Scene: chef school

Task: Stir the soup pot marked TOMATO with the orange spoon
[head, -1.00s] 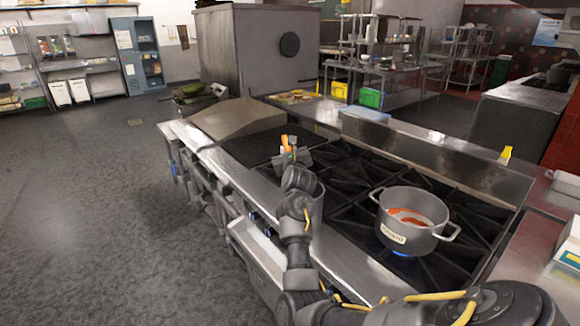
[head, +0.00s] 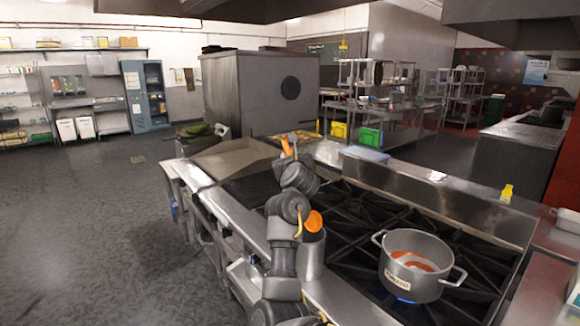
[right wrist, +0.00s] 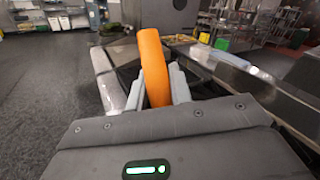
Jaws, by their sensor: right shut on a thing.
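The soup pot (head: 415,282) is a grey two-handled pot on a burner at the right of the stove. Its front label is pale and hard to read; orange-red soup shows inside. My right gripper (head: 289,155) is up over the stove's left front edge, left of the pot and apart from it. It is shut on the orange spoon (head: 286,146). The right wrist view shows the spoon's handle (right wrist: 154,65) standing up between the fingers. A rounded orange piece, seemingly the spoon's lower end, shows beside my arm at the canister's rim. My left gripper is out of view.
A steel canister (head: 312,259) stands at the stove's front edge, partly behind my right arm. Black burner grates (head: 350,230) lie open between it and the pot. A blue flame shows under the pot.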

